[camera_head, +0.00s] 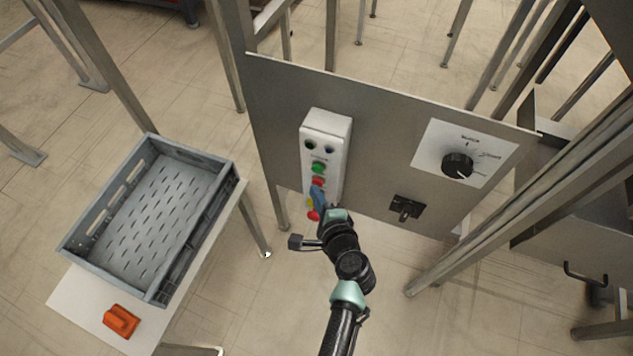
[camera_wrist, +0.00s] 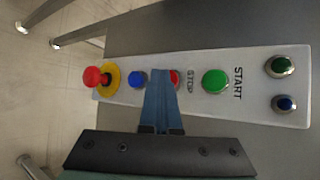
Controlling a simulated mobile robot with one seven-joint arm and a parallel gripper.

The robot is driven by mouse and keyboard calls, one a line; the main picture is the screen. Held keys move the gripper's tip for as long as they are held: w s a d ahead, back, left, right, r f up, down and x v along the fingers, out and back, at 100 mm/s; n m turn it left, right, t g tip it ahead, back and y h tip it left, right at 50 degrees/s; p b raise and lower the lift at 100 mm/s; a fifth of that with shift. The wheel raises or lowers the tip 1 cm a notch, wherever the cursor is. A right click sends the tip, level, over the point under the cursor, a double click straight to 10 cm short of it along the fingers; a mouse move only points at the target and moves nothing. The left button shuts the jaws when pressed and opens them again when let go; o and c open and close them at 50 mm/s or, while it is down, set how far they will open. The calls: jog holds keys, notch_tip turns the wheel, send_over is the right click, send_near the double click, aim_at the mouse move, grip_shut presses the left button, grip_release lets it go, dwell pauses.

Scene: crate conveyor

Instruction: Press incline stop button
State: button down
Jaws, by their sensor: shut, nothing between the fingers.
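The white control box (camera_head: 341,128) is mounted on a grey metal panel (camera_head: 385,110). Its red stop button (camera_head: 317,181) sits below the green start button (camera_head: 319,167). In the wrist view the red stop button (camera_wrist: 175,77) is beside the STOP label (camera_wrist: 190,80) and partly hidden by my fingers. My gripper (camera_head: 317,190) is shut and empty, its blue fingertips (camera_wrist: 158,73) at the red button's edge, toward the blue button (camera_wrist: 136,79). I cannot tell whether they touch the button or the box.
A red mushroom button (camera_wrist: 93,77) on a yellow base is at the box's lower end. A rotary dial (camera_head: 457,165) and a black latch (camera_head: 405,207) are on the panel. A grey crate (camera_head: 78,262) and an orange object (camera_head: 121,321) rest on a table at left.

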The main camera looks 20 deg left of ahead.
jog(key=shift+s, duration=0.65)
jog(key=s+p, duration=0.1)
jog(key=s, duration=0.4)
dwell(0.9)
